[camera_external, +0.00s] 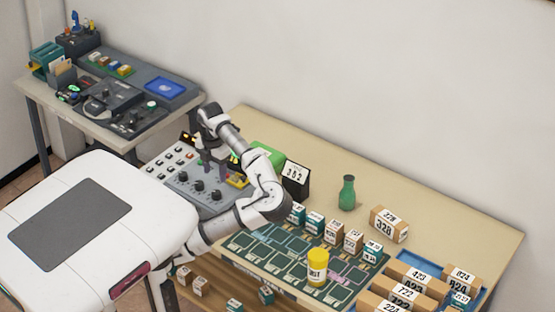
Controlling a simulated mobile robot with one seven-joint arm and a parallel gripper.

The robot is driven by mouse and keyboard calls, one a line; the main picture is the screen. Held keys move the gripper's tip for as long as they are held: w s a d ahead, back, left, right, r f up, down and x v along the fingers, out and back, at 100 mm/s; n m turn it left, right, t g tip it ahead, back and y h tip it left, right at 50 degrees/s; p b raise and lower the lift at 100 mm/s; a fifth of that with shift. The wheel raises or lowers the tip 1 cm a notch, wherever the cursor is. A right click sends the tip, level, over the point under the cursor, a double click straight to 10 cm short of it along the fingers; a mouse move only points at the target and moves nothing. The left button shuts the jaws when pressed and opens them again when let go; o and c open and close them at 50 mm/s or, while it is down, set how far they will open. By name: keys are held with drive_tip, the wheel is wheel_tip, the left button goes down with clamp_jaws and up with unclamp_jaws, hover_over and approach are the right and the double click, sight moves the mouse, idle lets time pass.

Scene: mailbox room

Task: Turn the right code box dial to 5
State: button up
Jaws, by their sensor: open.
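The code box (185,182) is a grey panel on the left end of the long table, with a sloped face. Several black dials sit in a row on its front face; the right dial (216,195) is the one nearest my arm. The numbers around the dials are too small to read. My gripper (214,173) points down above the back part of the code box, behind the dial row. Its fingers are apart and hold nothing that I can see. I cannot tell whether a fingertip touches the box.
A black sign reading 382 (295,180) and a green object (266,154) stand right of my gripper. A green bottle (347,192), a yellow canister (317,267) and several labelled boxes (388,224) occupy the table's right part. A second desk (185,102) stands behind left.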

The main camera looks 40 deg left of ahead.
sight(216, 192)
wheel_tip(216, 192, down, 8)
drive_tip(key=shift+f+p, duration=0.15)
drive_tip(key=shift+p, duration=0.4)
drive_tip(key=c, duration=1)
